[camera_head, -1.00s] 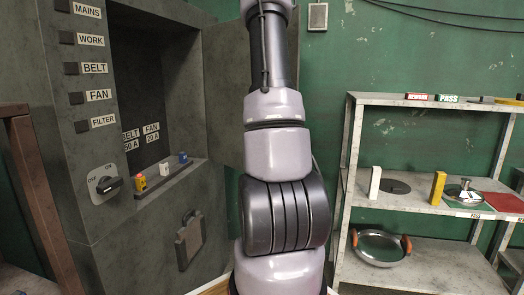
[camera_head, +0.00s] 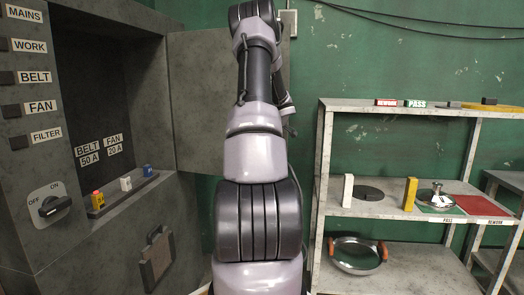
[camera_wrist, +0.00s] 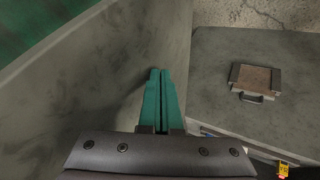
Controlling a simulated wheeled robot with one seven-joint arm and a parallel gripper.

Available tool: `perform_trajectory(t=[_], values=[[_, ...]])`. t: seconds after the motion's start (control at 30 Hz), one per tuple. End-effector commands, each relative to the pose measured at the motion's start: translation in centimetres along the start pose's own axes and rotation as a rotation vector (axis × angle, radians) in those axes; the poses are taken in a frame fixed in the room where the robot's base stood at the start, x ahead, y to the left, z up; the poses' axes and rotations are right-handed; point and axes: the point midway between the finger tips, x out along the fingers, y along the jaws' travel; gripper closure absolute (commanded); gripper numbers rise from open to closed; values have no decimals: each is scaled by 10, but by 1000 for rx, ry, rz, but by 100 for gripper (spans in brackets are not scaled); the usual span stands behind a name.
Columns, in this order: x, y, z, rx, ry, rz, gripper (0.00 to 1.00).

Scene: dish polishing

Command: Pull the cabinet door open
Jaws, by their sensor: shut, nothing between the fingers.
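The grey cabinet door (camera_head: 205,105) stands swung wide open at the right side of the cabinet (camera_head: 20,205), and the inside of the cabinet shows. Part of the door is behind my arm in the head view. In the wrist view my gripper (camera_wrist: 160,75) has its green fingers together, with nothing between them. A grey panel, which looks like the door (camera_wrist: 95,100), fills the left of that view beside the fingers. I cannot tell whether the fingers touch it. The fingers are hidden in the head view.
Coloured fuses (camera_head: 126,183) stand on the cabinet ledge, near a rotary switch (camera_head: 55,206). A small hatch with a handle (camera_head: 157,258) is below, also in the wrist view (camera_wrist: 255,80). A shelf rack (camera_head: 400,104) with a pan (camera_head: 357,255) stands at the right.

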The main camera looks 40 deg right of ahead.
Motion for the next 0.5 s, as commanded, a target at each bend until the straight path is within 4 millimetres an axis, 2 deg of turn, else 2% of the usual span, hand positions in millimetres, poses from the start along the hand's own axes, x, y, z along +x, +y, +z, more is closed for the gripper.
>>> perform_trajectory(t=[0.2, 0.5], values=[[8, 16, 3, -33, 11, -20, 100], [9, 19, 4, -40, 14, -23, 100]])
